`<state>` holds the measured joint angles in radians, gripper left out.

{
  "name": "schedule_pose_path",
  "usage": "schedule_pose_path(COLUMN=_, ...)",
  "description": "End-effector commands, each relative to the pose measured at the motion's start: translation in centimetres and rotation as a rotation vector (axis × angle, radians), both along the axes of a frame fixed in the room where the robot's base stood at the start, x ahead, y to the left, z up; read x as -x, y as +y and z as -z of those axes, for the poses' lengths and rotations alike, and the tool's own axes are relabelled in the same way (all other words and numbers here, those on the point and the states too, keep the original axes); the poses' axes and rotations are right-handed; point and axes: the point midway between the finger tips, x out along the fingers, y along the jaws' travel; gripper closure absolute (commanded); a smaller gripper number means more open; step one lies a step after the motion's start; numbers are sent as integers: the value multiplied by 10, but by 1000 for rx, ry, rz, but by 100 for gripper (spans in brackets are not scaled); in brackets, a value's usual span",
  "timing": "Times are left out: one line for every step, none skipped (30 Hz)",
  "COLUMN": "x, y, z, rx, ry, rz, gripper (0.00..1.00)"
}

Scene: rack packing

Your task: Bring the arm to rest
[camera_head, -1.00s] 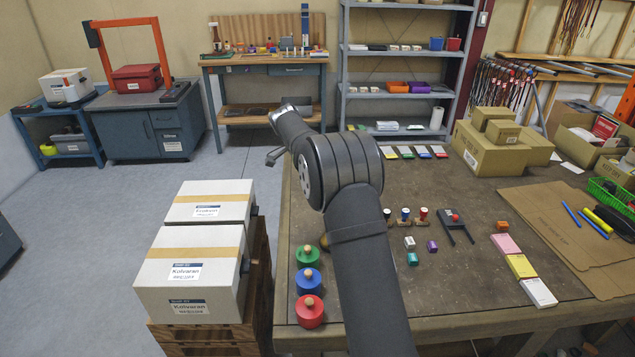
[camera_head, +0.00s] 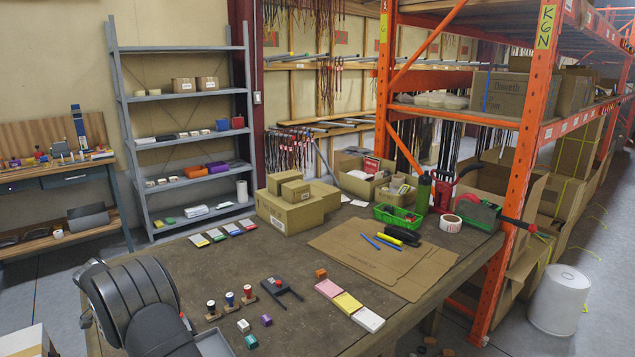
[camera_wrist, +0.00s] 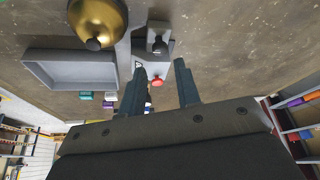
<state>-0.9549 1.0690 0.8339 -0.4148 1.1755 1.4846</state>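My arm stands at the lower left in the head view, over the near left part of the workbench (camera_head: 300,258). Its black links hide my gripper there. In the wrist view my gripper (camera_wrist: 161,78) shows two dark fingers set apart, with no object held between them. A red knob and grey parts show beyond the fingertips, apart from them. A gold dome with a dark knob (camera_wrist: 98,22) and a shallow grey tray (camera_wrist: 72,68) lie on the bench beyond the fingers in the wrist view.
Stamps (camera_head: 230,299), small blocks (camera_head: 265,320) and pink, yellow and white boxes (camera_head: 348,303) lie on the bench. Flat cardboard (camera_head: 385,265), cartons (camera_head: 290,212) and a green basket (camera_head: 397,216) are farther back. An orange rack (camera_head: 520,150) stands at the right; a grey shelf (camera_head: 182,92) stands behind.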

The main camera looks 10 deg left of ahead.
Motion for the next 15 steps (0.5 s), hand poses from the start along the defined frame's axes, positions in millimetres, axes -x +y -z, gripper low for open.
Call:
schedule_pose_path(x=-4, y=-2, z=10, rx=2, ry=2, rz=1, gripper=70)
schedule_pose_path(x=-6, y=-3, z=15, rx=1, ry=2, rz=1, gripper=70)
schedule_pose_path(x=-8, y=-4, z=22, rx=1, ry=1, rz=2, gripper=70)
schedule_pose_path(x=-10, y=-5, z=26, rx=2, ry=2, rz=2, gripper=70)
schedule_pose_path(x=-12, y=-5, z=30, rx=1, ry=1, rz=2, gripper=70)
schedule_pose_path(x=-14, y=-6, z=35, rx=1, ry=0, rz=1, gripper=70)
schedule_pose_path(x=-15, y=-6, z=38, rx=0, ry=0, rz=1, gripper=70)
schedule_pose_path(x=-16, y=-7, z=41, rx=1, ry=0, rz=1, gripper=70)
schedule_pose_path(x=-17, y=-7, z=45, rx=1, ry=0, rz=1, gripper=70)
schedule_pose_path(x=-18, y=-7, z=47, rx=1, ry=0, rz=0, gripper=70)
schedule_pose_path(x=-19, y=-8, z=48, rx=0, ry=0, rz=1, gripper=70)
schedule_pose_path(x=-20, y=-8, z=50, rx=0, ry=0, rz=1, gripper=70)
schedule_pose_path(x=-20, y=-8, z=51, rx=-1, ry=0, rz=1, gripper=70)
schedule_pose_path(x=-20, y=-8, z=52, rx=-1, ry=0, rz=0, gripper=70)
schedule_pose_path(x=-21, y=-8, z=52, rx=-1, ry=0, rz=0, gripper=70)
